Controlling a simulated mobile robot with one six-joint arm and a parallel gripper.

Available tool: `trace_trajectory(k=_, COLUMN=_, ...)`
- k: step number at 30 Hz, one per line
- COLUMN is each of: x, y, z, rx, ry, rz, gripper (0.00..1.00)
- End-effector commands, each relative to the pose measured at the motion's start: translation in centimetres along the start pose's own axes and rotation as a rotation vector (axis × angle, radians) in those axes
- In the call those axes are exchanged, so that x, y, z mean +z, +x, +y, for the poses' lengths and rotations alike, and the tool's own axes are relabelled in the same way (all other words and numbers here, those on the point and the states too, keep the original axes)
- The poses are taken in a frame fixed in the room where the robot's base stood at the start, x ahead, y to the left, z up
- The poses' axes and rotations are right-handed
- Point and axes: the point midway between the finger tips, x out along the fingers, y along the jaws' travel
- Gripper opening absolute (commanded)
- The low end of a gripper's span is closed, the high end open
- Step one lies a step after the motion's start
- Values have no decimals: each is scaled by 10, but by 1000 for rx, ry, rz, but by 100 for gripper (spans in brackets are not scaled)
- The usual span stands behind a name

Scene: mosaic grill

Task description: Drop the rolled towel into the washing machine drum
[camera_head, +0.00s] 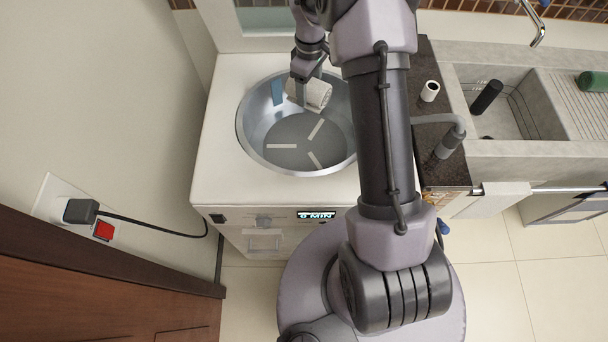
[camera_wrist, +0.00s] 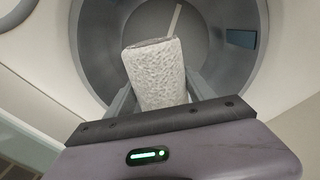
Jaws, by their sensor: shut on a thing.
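The rolled towel (camera_head: 318,93) is white and textured. In the wrist view the towel (camera_wrist: 158,75) stands between the two fingers of my gripper (camera_wrist: 160,95), which is shut on it. In the head view my gripper (camera_head: 303,92) reaches down at the back of the open washing machine drum (camera_head: 262,128), with the towel over the drum's opening. The drum is a round grey metal bowl with pale bars on its floor; it fills the background of the wrist view (camera_wrist: 105,45). I cannot tell how far the towel is above the drum floor.
The white washing machine top (camera_head: 222,165) surrounds the drum. A wall (camera_head: 130,90) stands close on the left, with a plug (camera_head: 80,211).

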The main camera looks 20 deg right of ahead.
Motion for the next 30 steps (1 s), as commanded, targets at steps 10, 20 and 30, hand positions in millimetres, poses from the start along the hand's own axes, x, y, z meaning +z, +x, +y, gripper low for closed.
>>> trace_trajectory(k=10, x=0, y=-1, z=0, rx=1, ry=1, rz=1, gripper=88)
trace_trajectory(k=20, x=0, y=-6, z=0, rx=1, ry=1, rz=1, gripper=88)
trace_trajectory(k=30, x=-1, y=-109, z=1, rx=4, ry=1, rz=4, gripper=88)
